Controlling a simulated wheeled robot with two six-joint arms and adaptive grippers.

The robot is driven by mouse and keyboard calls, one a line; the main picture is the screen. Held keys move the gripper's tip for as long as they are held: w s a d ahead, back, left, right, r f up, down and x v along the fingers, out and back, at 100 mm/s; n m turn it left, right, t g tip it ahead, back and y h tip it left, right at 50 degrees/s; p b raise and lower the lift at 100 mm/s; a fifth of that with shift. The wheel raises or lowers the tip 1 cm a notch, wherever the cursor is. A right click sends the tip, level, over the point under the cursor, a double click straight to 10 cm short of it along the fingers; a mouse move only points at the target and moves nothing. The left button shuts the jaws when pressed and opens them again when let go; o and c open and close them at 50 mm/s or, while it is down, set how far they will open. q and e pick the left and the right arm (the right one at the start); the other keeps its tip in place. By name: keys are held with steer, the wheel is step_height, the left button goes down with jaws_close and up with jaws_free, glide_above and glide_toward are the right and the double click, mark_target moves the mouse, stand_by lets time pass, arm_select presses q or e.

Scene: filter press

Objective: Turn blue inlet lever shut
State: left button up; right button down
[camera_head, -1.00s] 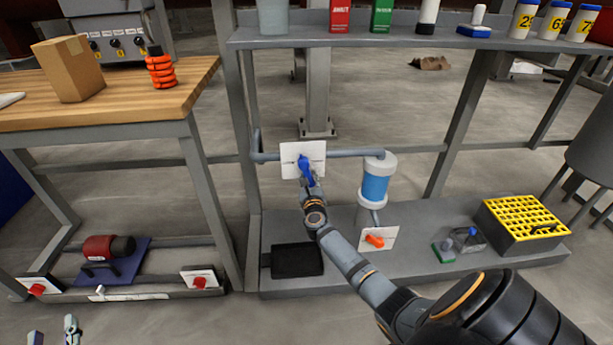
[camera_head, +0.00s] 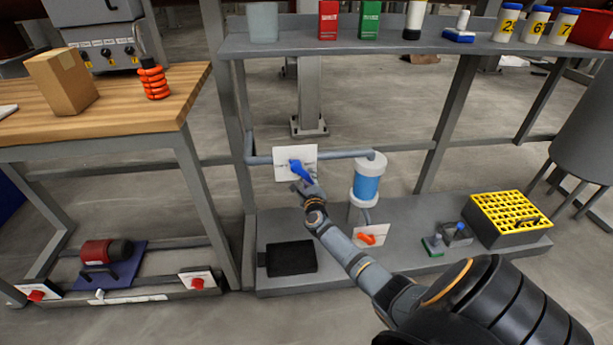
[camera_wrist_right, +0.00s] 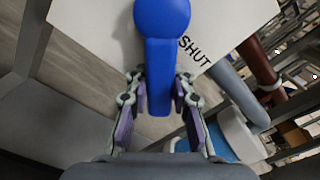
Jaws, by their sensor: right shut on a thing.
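The blue inlet lever (camera_head: 298,168) sits on a white plate (camera_head: 281,170) on the grey pipe, at the middle of the head view. It slants down and to the right from its pivot. In the right wrist view the lever (camera_wrist_right: 158,60) lies between the fingers, and the word SHUT is printed on the plate (camera_wrist_right: 90,30) to its right. My right gripper (camera_head: 306,186) is at the lever's lower end, shut on it; the gripper also shows in the wrist view (camera_wrist_right: 157,92). My left gripper is out of view.
A white and blue filter cylinder (camera_head: 367,182) stands right of the lever, with an orange lever (camera_head: 367,239) below it. A black tray (camera_head: 291,258) and a yellow rack (camera_head: 510,215) are on the lower shelf. The bench (camera_head: 120,115) is at left.

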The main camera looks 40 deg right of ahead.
steer(key=shift+d+r+n, duration=0.1)
steer(key=shift+d+n, duration=0.05)
steer(key=shift+n, duration=0.35)
stand_by(0.3)
steer(key=c, duration=1.1)
jaws_free()
steer(key=shift+s, duration=0.1)
steer(key=v, duration=1.2)
